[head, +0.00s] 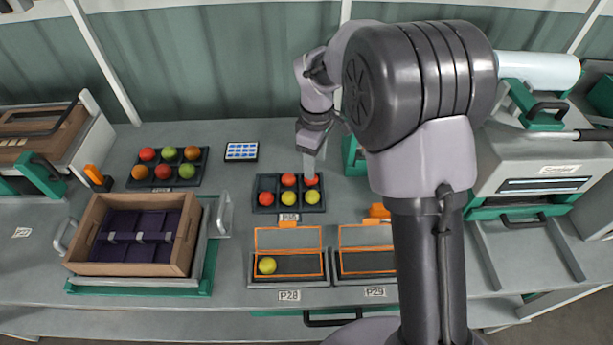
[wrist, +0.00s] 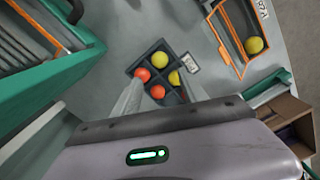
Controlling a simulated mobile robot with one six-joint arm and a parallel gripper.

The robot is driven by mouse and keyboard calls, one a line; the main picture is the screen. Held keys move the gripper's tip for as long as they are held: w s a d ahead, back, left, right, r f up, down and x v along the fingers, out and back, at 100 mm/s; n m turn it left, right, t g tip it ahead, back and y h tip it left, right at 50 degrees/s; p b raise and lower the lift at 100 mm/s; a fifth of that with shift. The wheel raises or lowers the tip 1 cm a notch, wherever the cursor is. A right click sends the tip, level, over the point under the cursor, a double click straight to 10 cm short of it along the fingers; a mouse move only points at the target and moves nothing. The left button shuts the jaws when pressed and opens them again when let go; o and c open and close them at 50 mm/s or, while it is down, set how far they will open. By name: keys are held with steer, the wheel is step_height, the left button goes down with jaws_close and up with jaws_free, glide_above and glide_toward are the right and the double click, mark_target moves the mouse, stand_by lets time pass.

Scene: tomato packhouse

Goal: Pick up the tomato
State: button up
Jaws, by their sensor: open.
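A dark divided tray (head: 265,182) in the middle of the bench holds several tomatoes, one to a compartment. They include a red tomato (head: 311,180) at its back right, another red one (head: 289,179) at the back middle, and a yellow one (head: 312,197) at the front right. The back-left compartment is empty. My gripper (head: 312,165) points down at the tray's back right. In the wrist view my gripper (wrist: 160,78) is open, with tomatoes showing between and beyond its fingers, including a red one (wrist: 158,91). Nothing is held. I cannot tell the exact fingertip height.
A second tray (head: 131,183) of red, green and orange tomatoes lies to the left. A yellow tomato (head: 267,265) sits in the P28 bin (head: 300,282). The P29 bin (head: 365,270) looks empty. A brown crate (head: 125,268) stands front left, and a green-trimmed machine (head: 540,165) right.

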steer(key=b, duration=0.3)
glide_above(312, 193)
steer(key=f, duration=0.9)
steer(key=shift+s+d, duration=0.3)
steer(key=shift+s, duration=0.05)
steer(key=f+b, duration=0.2)
steer(key=f, duration=0.3)
steer(key=shift+w+a+f+b, duration=0.1)
steer(key=shift+w+a+b, duration=0.15)
steer(key=shift+w+b, duration=0.15)
steer(key=shift+r, duration=0.2)
steer(key=shift+c, duration=0.4)
steer(key=c, duration=0.6)
